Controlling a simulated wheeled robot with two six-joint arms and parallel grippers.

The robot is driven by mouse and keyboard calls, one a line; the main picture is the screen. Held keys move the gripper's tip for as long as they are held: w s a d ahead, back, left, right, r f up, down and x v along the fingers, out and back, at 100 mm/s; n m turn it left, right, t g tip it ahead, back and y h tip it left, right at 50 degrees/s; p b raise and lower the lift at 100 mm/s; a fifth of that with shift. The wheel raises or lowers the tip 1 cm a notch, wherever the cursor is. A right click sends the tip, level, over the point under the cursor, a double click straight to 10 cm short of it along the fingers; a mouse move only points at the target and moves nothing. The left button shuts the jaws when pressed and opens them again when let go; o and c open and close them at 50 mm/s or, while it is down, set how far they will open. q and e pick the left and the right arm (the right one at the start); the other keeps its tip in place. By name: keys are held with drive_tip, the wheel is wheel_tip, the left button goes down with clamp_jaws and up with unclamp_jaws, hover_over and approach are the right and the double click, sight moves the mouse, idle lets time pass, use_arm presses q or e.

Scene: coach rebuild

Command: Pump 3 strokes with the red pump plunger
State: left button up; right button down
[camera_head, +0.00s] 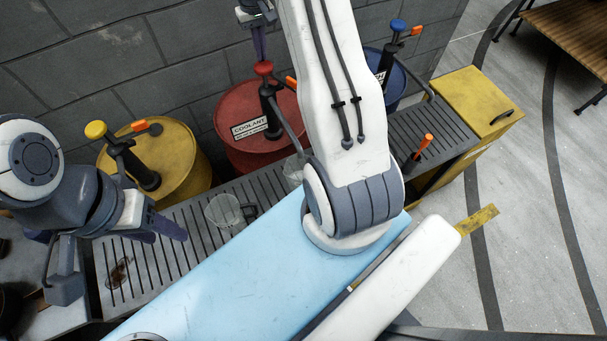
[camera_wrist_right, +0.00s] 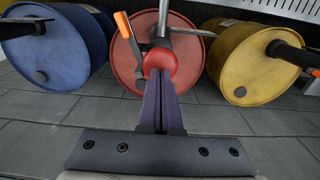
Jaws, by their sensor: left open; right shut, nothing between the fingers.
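The red pump plunger (camera_head: 263,68) is a round red knob on the black pump of the red drum (camera_head: 237,104), whose label reads COOLANT. My right gripper (camera_head: 261,58) is shut and empty, fingers pointing down right above the knob. In the right wrist view the shut fingertips (camera_wrist_right: 161,72) overlap the near side of the red knob (camera_wrist_right: 160,61); whether they touch it I cannot tell. My left gripper (camera_head: 164,235) is open and empty over the slotted grating at the left, well away from the red pump.
A yellow drum (camera_head: 185,163) with a yellow-knobbed pump stands left of the red one, a blue drum (camera_head: 397,89) with a blue-knobbed pump right. A clear cup (camera_head: 223,211) stands on the grating (camera_head: 180,254). A yellow box (camera_head: 470,95) is at the right end.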

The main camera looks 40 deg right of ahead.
sight(263, 65)
drive_tip(key=shift+f, duration=0.1)
idle(0.4)
drive_tip(key=shift+f+b, duration=1.8)
drive_tip(key=shift+f, duration=1.5)
drive_tip(key=shift+s+f, duration=0.1)
drive_tip(key=shift+f, duration=0.15)
drive_tip(key=shift+r+p, duration=2.75)
drive_tip(key=shift+r, duration=0.9)
drive_tip(key=shift+f, duration=0.2)
